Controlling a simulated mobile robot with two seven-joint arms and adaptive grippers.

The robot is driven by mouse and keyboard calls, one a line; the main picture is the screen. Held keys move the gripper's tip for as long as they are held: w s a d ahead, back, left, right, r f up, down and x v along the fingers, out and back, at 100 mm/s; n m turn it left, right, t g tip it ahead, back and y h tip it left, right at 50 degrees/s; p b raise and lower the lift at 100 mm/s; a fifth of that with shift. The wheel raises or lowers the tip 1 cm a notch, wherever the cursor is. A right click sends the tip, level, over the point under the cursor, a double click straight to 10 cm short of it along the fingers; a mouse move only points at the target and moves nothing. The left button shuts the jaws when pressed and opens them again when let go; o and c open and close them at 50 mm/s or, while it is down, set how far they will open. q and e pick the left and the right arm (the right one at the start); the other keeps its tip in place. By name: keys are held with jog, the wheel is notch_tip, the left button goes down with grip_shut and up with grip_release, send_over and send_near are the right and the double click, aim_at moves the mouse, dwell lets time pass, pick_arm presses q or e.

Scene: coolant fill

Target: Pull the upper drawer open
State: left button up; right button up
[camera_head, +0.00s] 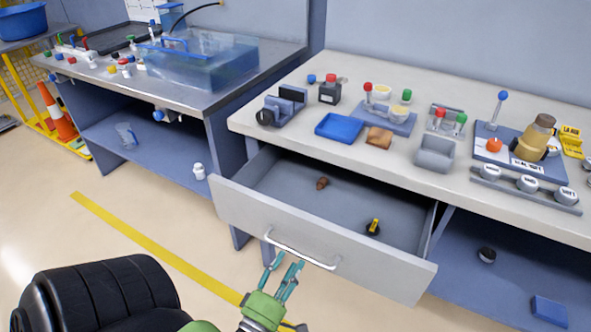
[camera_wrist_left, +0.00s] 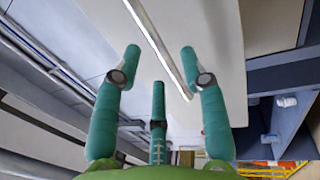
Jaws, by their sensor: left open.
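The upper drawer (camera_head: 345,205) under the right bench is pulled well out, with its inside in view. Its pale front (camera_head: 385,270) carries a silver bar handle (camera_head: 300,252), which also shows in the left wrist view (camera_wrist_left: 160,45). My left gripper (camera_head: 283,268) is at the handle, in front of the drawer face. In the left wrist view its teal fingers (camera_wrist_left: 160,62) are spread and the bar passes between their tips. I cannot tell whether a finger touches the bar. My right gripper is in neither view.
A small brown item (camera_head: 322,183) and a black and yellow item (camera_head: 373,228) lie in the drawer. The bench top (camera_head: 300,140) above holds a blue tray (camera_head: 339,127) and several fixtures. A shelf (camera_head: 520,265) is at the right. Floor with a yellow line (camera_head: 150,245) lies at the left.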

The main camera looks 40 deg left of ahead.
pick_arm(q)
jog(key=v, duration=0.7)
jog(key=shift+s, duration=0.35)
jog(key=shift+d, duration=0.1)
